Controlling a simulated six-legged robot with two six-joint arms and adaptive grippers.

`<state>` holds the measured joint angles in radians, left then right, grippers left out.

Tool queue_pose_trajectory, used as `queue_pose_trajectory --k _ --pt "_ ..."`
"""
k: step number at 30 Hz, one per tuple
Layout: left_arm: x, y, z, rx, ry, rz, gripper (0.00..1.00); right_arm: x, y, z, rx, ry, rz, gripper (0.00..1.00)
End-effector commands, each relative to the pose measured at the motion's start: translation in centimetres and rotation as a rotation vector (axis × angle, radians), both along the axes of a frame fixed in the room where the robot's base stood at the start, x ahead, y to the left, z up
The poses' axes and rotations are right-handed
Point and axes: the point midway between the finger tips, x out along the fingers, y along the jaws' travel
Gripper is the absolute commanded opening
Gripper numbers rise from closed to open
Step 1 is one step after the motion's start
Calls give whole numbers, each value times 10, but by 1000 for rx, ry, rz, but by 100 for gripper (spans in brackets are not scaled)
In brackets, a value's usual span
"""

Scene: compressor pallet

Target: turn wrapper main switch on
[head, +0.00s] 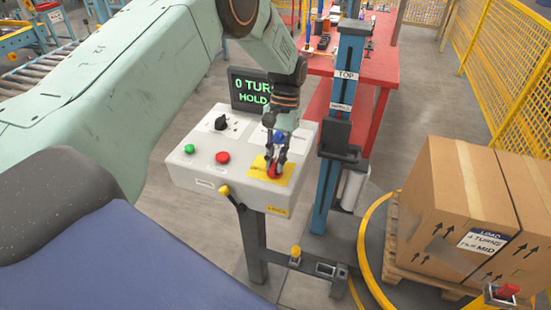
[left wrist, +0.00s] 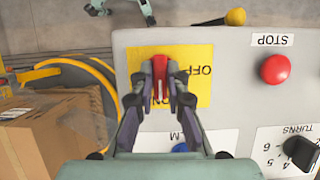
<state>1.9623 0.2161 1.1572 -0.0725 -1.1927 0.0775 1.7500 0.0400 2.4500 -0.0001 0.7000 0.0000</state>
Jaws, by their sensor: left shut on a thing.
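The wrapper's main switch is a red handle (head: 274,171) on a yellow plate (head: 258,168) at the right of the grey control panel (head: 200,170). My left gripper (head: 276,160) comes down over the panel and is shut on the red handle. In the left wrist view the red handle (left wrist: 161,76) stands between the two fingertips (left wrist: 161,98). The yellow plate (left wrist: 203,93) there reads OFF and ON, partly covered by the fingers. My right gripper is not in view.
The panel also has a green button (head: 189,149), a red stop button (head: 222,157), a black knob (head: 221,123) and a display (head: 250,92) reading "0 TURNS HOLD". The blue mast (head: 340,120) stands close right. Cardboard boxes (head: 450,200) sit on a pallet farther right.

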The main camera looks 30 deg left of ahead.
Motion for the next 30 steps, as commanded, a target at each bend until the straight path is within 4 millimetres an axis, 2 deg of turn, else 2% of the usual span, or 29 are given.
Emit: queue_pose_trajectory --k 6,7,15,25,30 --pt "3 1 3 2 -10 -3 0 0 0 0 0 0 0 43" --pt "3 1 3 2 -10 -3 16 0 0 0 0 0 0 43" --pt "2 0 1 1 -5 -1 37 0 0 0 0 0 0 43" --pt "2 1 4 1 -4 0 37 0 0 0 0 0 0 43" --pt "12 3 26 2 -8 0 37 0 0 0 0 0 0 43"
